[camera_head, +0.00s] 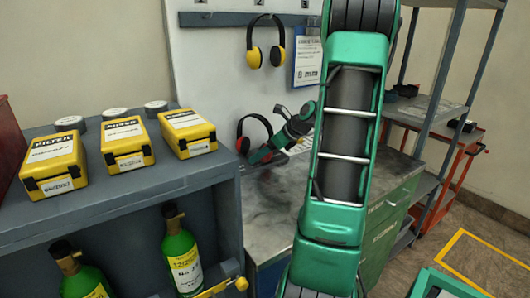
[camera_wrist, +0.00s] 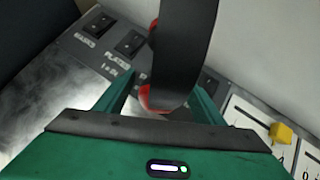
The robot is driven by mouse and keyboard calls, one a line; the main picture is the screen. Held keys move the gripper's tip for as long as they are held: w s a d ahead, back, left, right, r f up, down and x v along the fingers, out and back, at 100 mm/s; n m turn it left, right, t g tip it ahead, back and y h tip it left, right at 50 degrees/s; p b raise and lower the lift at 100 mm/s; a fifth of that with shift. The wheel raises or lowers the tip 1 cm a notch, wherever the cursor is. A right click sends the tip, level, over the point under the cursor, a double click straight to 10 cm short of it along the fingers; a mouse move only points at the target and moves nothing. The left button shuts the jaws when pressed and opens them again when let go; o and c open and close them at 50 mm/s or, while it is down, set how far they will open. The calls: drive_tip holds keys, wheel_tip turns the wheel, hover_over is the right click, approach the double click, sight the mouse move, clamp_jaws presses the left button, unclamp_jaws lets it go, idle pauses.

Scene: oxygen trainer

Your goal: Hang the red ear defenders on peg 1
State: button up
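The red ear defenders (camera_head: 254,132), with a black headband and red cups, are low in front of the white back board in the head view. In the wrist view their black band (camera_wrist: 185,45) rises between my fingers, with a red cup (camera_wrist: 152,98) behind and below it. My gripper (camera_head: 268,150) is beside them, above the grey worktop. In the wrist view my gripper (camera_wrist: 165,92) has its fingers apart, with a gap left of the band; contact on the right is hidden. Pegs (camera_head: 259,3) show at the top of the board; no peg number is readable.
Yellow ear defenders (camera_head: 266,55) hang from the middle visible peg. A white notice (camera_head: 307,61) is right of them. Yellow filter boxes (camera_head: 127,143) stand on the left cabinet, above green cylinders (camera_head: 183,258). A labelled grey panel (camera_wrist: 120,45) lies behind the fingers. A red cart (camera_head: 447,165) is right.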

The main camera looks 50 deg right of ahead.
idle(0.3)
drive_tip(key=v, duration=1)
drive_tip(key=shift+s+r, duration=0.25)
drive_tip(key=shift+s, duration=0.1)
drive_tip(key=shift+a, duration=0.1)
